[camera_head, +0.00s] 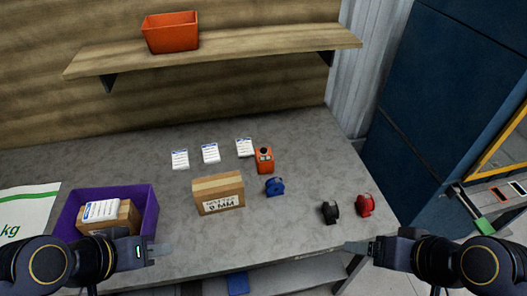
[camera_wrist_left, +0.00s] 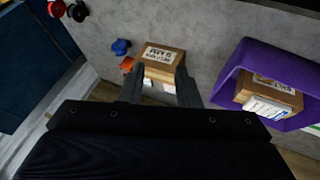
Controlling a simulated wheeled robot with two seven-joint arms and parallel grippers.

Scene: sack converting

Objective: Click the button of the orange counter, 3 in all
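The orange counter (camera_head: 264,161) stands on the grey table, behind the blue item and to the right of the white cards. It has dark and light details on its top; I cannot read its display. In the left wrist view it is a small orange patch (camera_wrist_left: 127,64), partly hidden by a finger. My left gripper (camera_head: 160,249) is over the table's front edge beside the purple bin, well apart from the counter. Its two fingers stand apart with nothing held, as the left wrist view (camera_wrist_left: 158,80) shows. My right gripper (camera_head: 355,246) is at the front right, far from the counter; its finger gap is unclear.
A cardboard box (camera_head: 219,194) and a blue item (camera_head: 274,186) stand in front of the counter. Black (camera_head: 330,212) and red (camera_head: 365,205) items are at the right edge. The purple bin (camera_head: 151,207) holds a box. A shelf (camera_head: 215,50) with an orange bin (camera_head: 170,33) hangs above.

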